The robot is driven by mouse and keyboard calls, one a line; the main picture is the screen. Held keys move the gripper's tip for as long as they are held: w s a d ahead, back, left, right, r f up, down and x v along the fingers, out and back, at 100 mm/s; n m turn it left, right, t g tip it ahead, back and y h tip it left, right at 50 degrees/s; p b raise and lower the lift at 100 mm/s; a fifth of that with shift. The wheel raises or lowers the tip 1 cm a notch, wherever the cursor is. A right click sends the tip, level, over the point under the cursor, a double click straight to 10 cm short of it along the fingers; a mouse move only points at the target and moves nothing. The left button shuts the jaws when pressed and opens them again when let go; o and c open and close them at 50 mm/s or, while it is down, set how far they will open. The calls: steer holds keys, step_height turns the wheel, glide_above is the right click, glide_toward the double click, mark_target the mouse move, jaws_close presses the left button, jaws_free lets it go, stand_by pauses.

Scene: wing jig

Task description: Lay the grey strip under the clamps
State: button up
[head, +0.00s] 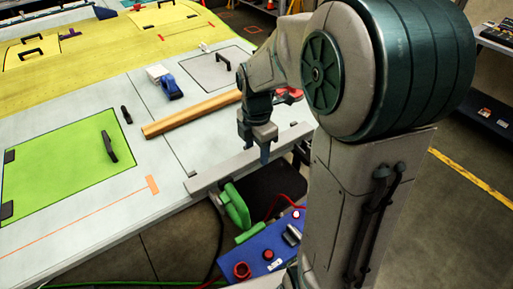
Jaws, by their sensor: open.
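A long grey strip (218,175) lies along the near right edge of the white wing panel, slanting up to the right. My gripper (256,149) points down at the strip, with its jaws open. One finger overlaps the strip in the picture, and I cannot tell whether it touches it. A green clamp-like piece (237,207) shows just below the strip at the panel edge. A red piece (291,94) shows behind my arm, mostly hidden, and I cannot tell whether it is a clamp.
A wooden bar (192,114) lies on the white panel (150,165) behind the strip. A blue tool (173,88) and a black handle (126,115) are farther back. A green hatch (60,165) is at left. A blue box (268,262) with red knobs stands below the edge.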

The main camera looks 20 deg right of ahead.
mark_target(255, 151)
steer(key=shift+a+f, duration=0.1)
steer(key=shift+f, duration=0.15)
step_height(255, 151, up, 12)
steer(key=s+f+m+t, duration=0.3)
steer(key=s+m, duration=1)
steer(key=m, duration=0.8)
steer(key=shift+s+a+f+m+t, duration=0.15)
steer(key=shift+s+f+m+t, duration=0.2)
steer(key=shift+f, duration=0.25)
steer(key=shift+f, duration=0.1)
